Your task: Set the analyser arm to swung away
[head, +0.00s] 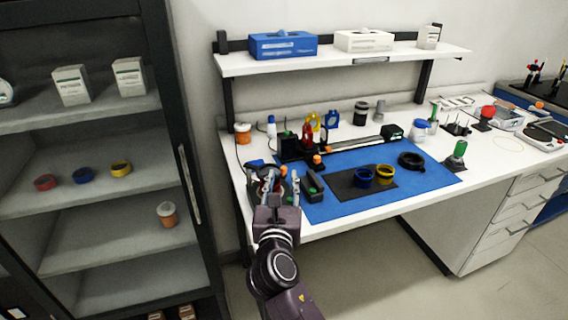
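On the bench stands an optical setup with a black block (297,148), a red holder (307,132) and a rail (356,143) leading right to a black box with a green display (392,131). A dark part with orange knobs stands at the near left corner of the blue mat. I cannot tell for sure which part is the analyser arm or how it is set. My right gripper (281,184) reaches in from below over the bench's front left edge. Its fingers are apart, with dark and orange parts showing behind and between them. My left gripper is out of view.
The blue mat (335,206) carries a black pad with a blue ring (363,177) and a yellow ring (384,175), and a black ring (411,160) beside it. A shelf (340,62) hangs above the bench. An open cabinet (110,185) stands at left.

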